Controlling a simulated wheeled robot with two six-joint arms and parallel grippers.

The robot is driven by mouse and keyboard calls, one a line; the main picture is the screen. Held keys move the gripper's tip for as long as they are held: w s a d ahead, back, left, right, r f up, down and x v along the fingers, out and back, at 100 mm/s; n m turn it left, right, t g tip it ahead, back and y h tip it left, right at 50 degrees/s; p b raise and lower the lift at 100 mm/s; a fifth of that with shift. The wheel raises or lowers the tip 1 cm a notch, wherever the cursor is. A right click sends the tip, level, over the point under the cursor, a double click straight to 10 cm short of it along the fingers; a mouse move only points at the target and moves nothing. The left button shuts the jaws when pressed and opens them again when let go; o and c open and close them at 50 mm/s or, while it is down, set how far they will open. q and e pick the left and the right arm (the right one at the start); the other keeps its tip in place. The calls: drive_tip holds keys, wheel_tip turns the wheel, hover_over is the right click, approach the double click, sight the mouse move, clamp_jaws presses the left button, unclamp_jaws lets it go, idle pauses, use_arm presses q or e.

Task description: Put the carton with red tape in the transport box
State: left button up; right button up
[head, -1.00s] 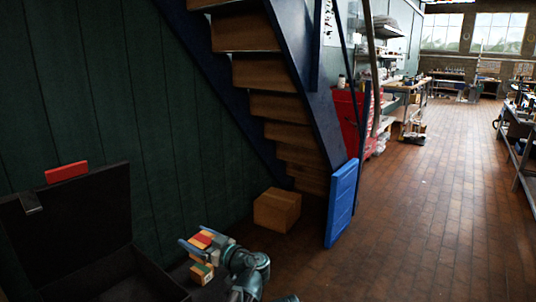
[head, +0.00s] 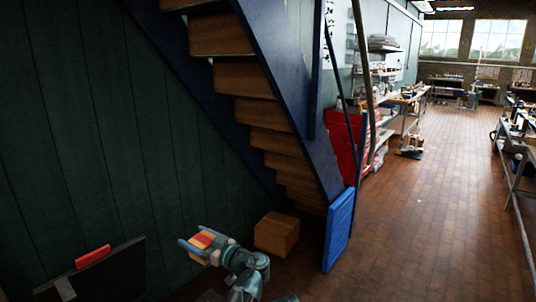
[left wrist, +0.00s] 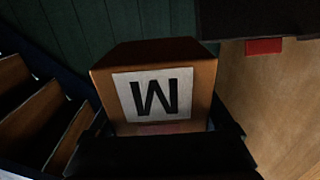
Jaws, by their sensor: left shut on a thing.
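My left gripper (head: 201,243) is shut on the carton with red tape (head: 203,239), whose red and orange top shows between the fingers in the head view. In the left wrist view the brown carton (left wrist: 195,78) fills the middle, with a white label and a black letter like an upside-down M. The dark fingers lie along its lower sides. A dark open case, likely the transport box (head: 118,272), shows only its raised lid at the lower left, with a red piece (head: 93,256) on its edge. Its inside is out of view. My right gripper is not in view.
A plain brown cardboard box (head: 276,235) stands on the floor beyond the gripper, below the stairs (head: 268,145). A blue panel (head: 339,230) leans to its right. A green wall stands behind the case. The brick-coloured floor at the right is open.

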use_arm(q)
drive_tip(key=shift+r+p, duration=0.3)
drive_tip(key=shift+r, duration=0.55)
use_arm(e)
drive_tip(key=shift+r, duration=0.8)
use_arm(q)
drive_tip(key=shift+f, duration=0.25)
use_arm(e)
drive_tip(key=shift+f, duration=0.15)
